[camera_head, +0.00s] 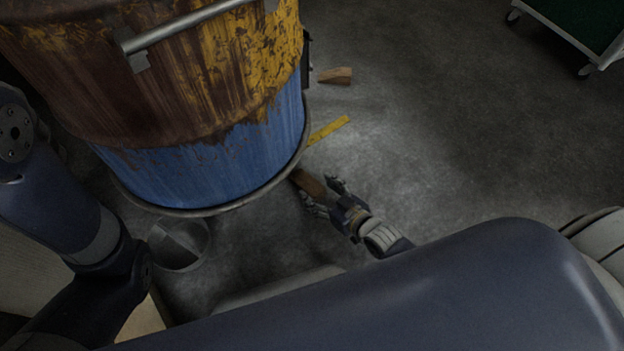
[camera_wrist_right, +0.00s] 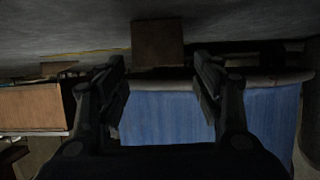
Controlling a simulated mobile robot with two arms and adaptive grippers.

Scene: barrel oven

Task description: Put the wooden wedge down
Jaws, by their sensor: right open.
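A brown wooden wedge (camera_head: 308,183) is low at the floor by the right side of the barrel's bottom rim. In the right wrist view, where the floor is at the top, a brown block (camera_wrist_right: 158,42) shows between and beyond my fingertips. My right gripper (camera_head: 326,194) is open around the near end of the wedge; I cannot tell whether a finger touches it. Its two spread fingers also show in the wrist view (camera_wrist_right: 160,66). A second wooden wedge (camera_head: 336,75) lies on the floor farther back. My left arm shows at the left, but its gripper is out of view.
The big rusty, yellow and blue barrel (camera_head: 215,160) fills the upper left and has a metal bar on its side. A grey round container (camera_head: 180,244) stands below it. A yellow strip (camera_head: 328,130) lies on the floor. A green-topped cart (camera_head: 585,25) is top right. The floor between is clear.

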